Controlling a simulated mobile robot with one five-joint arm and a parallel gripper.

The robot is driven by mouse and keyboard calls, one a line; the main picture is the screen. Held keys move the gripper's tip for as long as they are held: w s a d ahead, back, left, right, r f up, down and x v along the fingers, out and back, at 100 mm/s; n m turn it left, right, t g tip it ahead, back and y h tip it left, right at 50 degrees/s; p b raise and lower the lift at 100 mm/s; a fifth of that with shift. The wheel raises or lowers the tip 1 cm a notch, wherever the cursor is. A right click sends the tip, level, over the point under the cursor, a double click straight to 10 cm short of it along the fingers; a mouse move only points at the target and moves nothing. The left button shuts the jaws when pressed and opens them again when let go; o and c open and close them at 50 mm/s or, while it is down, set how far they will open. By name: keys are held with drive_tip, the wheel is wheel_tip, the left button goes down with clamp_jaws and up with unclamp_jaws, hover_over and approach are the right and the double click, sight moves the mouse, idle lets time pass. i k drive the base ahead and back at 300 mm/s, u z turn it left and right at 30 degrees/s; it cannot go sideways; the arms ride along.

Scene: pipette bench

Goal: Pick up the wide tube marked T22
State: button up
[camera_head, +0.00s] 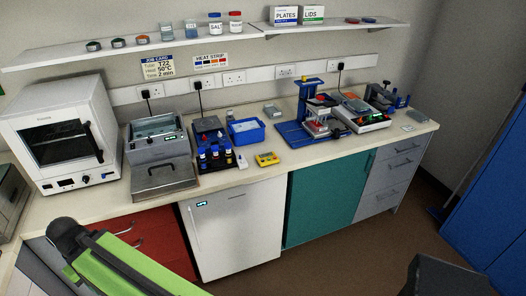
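Several small tubes or vials with blue tops stand in a dark rack (222,166) on the bench, left of the middle. Their markings are too small to read, so I cannot tell which is T22. A job card (158,67) on the wall reads tube T22, 50°C, 2 min. My green arm link with a black joint shows at the lower left, in front of the bench. My gripper's fingertips are not visible.
A white oven (62,112), a grey bath (158,137), a blue bin (246,131), a yellow device (267,159) and a blue stand (290,130) occupy the bench. Shelves hang above. A blue cabinet (490,190) stands at the right; brown floor (330,262) is open in front.

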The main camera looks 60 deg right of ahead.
sight(202, 150)
drive_tip(key=z, duration=0.05)
drive_tip(key=i, duration=1)
drive_tip(key=z, duration=0.1)
